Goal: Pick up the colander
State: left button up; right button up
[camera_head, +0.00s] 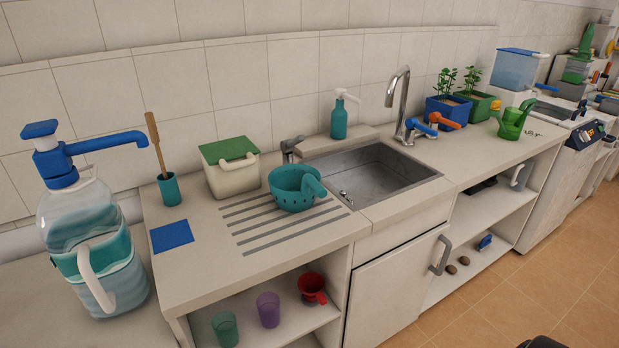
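In the head view, a teal colander (294,188) with small holes around its side sits upright on the grooved drainboard of the counter, left of the sink. Its teal handle points to the right, toward the sink's edge. Neither of my grippers shows in this view. A small dark shape at the bottom edge is too cut off to identify.
The metal sink (375,172) and curved faucet (397,95) lie right of the colander. A cream box with green lid (232,172) stands close behind it. A large water jug (95,250) stands far left. The counter front is clear.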

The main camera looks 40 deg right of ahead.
aim_at(295, 188)
jog(key=z, duration=1)
